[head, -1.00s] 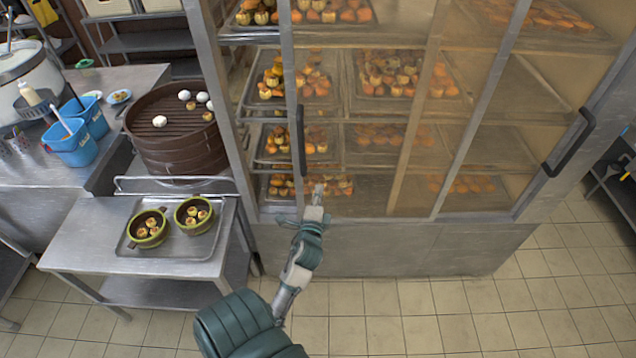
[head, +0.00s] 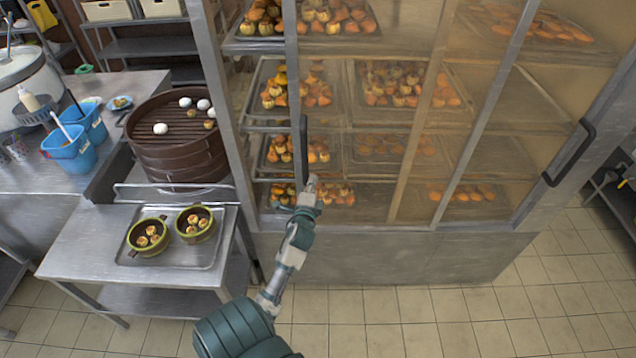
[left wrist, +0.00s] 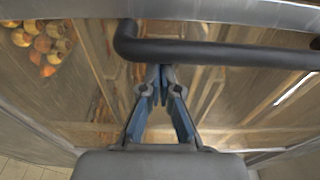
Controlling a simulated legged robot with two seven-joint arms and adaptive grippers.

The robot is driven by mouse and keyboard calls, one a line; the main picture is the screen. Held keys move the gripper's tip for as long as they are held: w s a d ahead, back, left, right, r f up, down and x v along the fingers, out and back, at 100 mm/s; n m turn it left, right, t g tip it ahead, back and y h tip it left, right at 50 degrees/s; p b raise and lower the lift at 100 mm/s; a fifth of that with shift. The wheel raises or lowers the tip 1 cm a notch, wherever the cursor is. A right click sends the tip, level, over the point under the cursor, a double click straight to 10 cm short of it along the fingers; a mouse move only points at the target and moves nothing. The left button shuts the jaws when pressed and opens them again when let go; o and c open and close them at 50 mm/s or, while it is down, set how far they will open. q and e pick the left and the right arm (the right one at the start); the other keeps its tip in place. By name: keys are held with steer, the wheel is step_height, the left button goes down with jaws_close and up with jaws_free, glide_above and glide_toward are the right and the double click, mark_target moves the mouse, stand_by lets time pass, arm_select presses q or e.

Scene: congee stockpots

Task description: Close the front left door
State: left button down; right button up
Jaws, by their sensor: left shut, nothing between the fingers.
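The front left door (head: 292,90) of the cabinet is a sliding glass panel in a metal frame. It stands partly open, with a gap at its left where trays show without glass. Its black upright bar handle (head: 304,140) is near the door's left edge. The handle also shows close up in the left wrist view (left wrist: 220,52). My left gripper (head: 312,182) is shut and empty, at the handle's lower end. In the left wrist view its closed fingertips (left wrist: 160,74) are close beside the bar; I cannot tell whether they touch it. My right gripper is out of view.
The front right door has a black handle (head: 570,153) at the far right. Left of the cabinet stand a steel table with a tray (head: 170,256) of two green bowls and a brown steamer (head: 178,165) holding buns. The tiled floor (head: 400,310) in front is clear.

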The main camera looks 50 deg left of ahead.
arm_select(q)
steer(key=shift+a+f, duration=0.2)
steer(key=shift+a, duration=0.15)
steer(key=shift+s+r, duration=0.1)
steer(key=shift+s, duration=0.15)
steer(key=shift+s+a+r+p, duration=0.1)
steer(key=shift+s+a+p, duration=0.2)
steer(key=shift+p, duration=0.1)
steer(key=s+a+p, duration=0.4)
steer(key=s+a, duration=0.6)
steer(key=s, duration=0.2)
steer(key=shift+s+a+p, duration=0.15)
steer(key=shift+a+p, duration=0.1)
steer(key=shift+p, duration=0.1)
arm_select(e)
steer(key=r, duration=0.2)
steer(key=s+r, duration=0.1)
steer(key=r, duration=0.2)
arm_select(q)
steer(key=shift+d, duration=0.1)
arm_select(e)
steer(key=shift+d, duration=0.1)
arm_select(q)
steer(key=shift+s, duration=0.15)
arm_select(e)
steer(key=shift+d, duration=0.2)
